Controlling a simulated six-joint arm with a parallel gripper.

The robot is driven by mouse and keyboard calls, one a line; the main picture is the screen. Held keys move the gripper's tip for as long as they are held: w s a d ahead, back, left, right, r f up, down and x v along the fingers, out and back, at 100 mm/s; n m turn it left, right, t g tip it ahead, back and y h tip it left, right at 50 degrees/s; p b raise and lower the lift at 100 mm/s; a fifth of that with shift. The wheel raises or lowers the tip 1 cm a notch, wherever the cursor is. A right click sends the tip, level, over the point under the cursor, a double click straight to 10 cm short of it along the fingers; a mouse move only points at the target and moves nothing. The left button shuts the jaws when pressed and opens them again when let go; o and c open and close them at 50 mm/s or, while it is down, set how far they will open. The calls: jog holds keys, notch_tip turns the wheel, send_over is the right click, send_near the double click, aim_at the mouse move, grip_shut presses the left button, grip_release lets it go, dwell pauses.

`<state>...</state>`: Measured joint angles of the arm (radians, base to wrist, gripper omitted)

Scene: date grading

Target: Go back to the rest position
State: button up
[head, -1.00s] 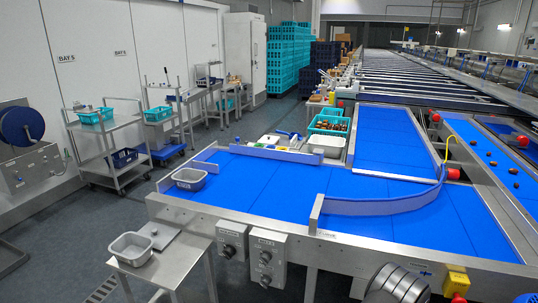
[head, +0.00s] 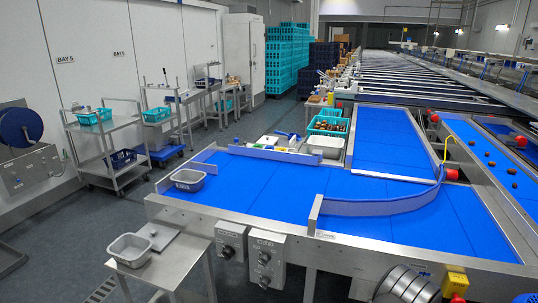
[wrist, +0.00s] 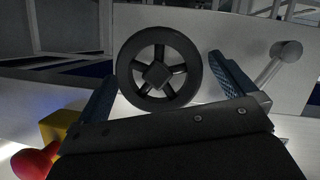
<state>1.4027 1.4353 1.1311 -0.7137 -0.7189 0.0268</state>
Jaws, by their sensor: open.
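My gripper (wrist: 165,75) shows in the wrist view. Its two blue ridged fingers stand well apart with nothing between them. Beyond the fingers is a dark spoked handwheel (wrist: 125,65) on a pale panel; I see no contact with it. In the head view the gripper is out of sight; only a grey ribbed part of my arm shows at the bottom right edge, in front of the blue belt table (head: 270,205).
A grey tub (head: 187,183) stands on the belt's left end, another (head: 130,248) on a small steel stand (head: 195,245). A yellow box with a red button (head: 457,281) is on the front right edge. Several dates (head: 513,171) lie on the right belt. Most blue belt is bare.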

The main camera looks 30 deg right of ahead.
dwell(0.8)
jog(key=a+m, duration=0.2)
jog(key=a, duration=0.3)
jog(key=a+m+h, duration=0.1)
jog(key=a+m, duration=0.1)
jog(key=a, duration=0.4)
jog(key=a+m+g+h, duration=0.1)
jog(key=a+m, duration=0.1)
jog(key=a, duration=0.3)
jog(key=shift+a+f+m, duration=0.25)
jog(key=shift+f+m, duration=0.05)
jog(key=s+a+r+h, duration=0.2)
jog(key=a+r+h, duration=0.1)
jog(key=a, duration=0.5)
jog(key=x, duration=0.9)
jog(key=shift+w+d+f+g, duration=0.15)
jog(key=shift+d+f+g, duration=0.1)
jog(key=shift+f+g, duration=0.1)
jog(key=v, duration=1)
